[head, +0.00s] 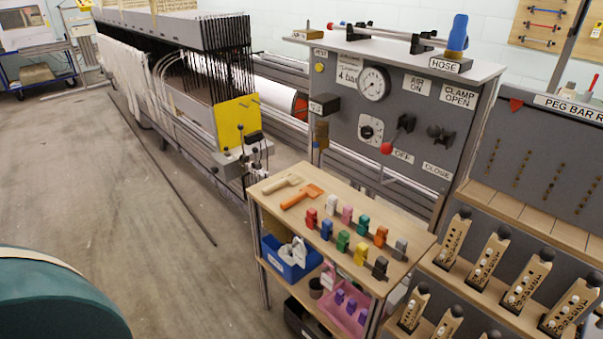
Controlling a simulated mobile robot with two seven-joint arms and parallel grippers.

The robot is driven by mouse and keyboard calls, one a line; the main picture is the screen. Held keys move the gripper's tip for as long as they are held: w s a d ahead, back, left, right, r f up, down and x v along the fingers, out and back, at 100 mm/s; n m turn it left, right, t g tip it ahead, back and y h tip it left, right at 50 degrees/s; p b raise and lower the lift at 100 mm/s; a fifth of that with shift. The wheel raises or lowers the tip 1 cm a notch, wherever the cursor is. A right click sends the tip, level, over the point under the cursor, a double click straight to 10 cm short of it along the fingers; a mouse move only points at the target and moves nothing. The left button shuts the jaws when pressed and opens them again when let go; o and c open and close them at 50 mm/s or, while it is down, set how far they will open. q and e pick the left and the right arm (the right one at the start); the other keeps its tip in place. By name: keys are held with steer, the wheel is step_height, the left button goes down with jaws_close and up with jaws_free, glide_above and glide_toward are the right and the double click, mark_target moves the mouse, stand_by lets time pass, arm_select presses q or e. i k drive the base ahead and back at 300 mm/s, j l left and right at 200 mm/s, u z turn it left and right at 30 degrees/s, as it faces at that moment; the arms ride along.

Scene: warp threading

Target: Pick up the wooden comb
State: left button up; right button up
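Two small handled tools lie flat at the back left of the wooden top of a small cart (262,198). One is a pale cream tool (282,184). The other, just in front and to its right, is an orange-brown tool (302,197) with a wider head at its right end. Either could be the wooden comb; teeth are too small to make out. The two lie close together, with nothing on top of them. Neither of my grippers shows in this view.
Several coloured clamp-like pieces (343,240) stand in rows on the cart top. Below are a blue bin (289,262) and a pink tray (345,304). A grey control panel (345,125) stands behind, a peg rack (515,215) at right. The floor (150,240) at left is open.

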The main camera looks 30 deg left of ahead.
mark_target(293, 178)
steer(key=i+j+z, duration=0.15)
steer(key=j+z, duration=0.15)
steer(key=j, duration=0.4)
steer(key=j+z, duration=0.25)
steer(key=j, duration=0.45)
steer(key=i, duration=0.05)
